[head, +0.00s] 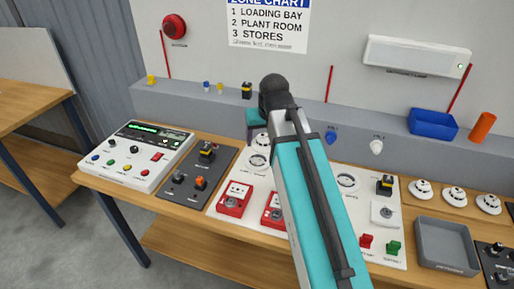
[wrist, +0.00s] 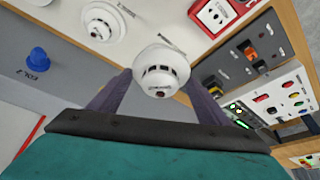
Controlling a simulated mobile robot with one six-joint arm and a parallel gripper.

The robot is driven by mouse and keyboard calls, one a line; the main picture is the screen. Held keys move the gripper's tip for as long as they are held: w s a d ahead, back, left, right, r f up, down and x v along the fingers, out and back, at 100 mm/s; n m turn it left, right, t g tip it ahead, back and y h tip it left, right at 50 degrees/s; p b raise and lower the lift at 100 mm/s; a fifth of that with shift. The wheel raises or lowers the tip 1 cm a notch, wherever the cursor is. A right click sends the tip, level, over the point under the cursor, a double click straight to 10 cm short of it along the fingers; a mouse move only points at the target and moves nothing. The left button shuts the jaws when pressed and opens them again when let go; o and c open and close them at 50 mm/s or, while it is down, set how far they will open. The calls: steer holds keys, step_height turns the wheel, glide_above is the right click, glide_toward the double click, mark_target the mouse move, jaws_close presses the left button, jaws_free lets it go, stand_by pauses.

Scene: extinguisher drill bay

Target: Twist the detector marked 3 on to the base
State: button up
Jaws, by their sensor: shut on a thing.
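In the wrist view my gripper (wrist: 158,88) is shut on a white round smoke detector (wrist: 161,68), one finger on each side. The marking on it is too small to read. In the head view my gripper (head: 257,122) is over the back left of the white board, and the white detector (head: 262,140) shows just below it. A round white fitting (head: 257,160) lies right below; whether a gap separates them is unclear. Another white detector (wrist: 101,21) is on the board in the wrist view. A round base (head: 347,182) is right of my arm.
Several detectors (head: 454,195) stand at the right beside a grey tray (head: 446,245). Red call points (head: 233,199) are in front, and a control panel (head: 138,155) is at the left. A grey ledge (head: 190,106) runs behind, with a blue bin (head: 432,124).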

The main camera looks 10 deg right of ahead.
steer(key=s+f+b, duration=0.4)
steer(key=f, duration=0.6)
steer(key=shift+f+b, duration=0.3)
steer(key=shift+b, duration=0.05)
steer(key=shift+s, duration=0.15)
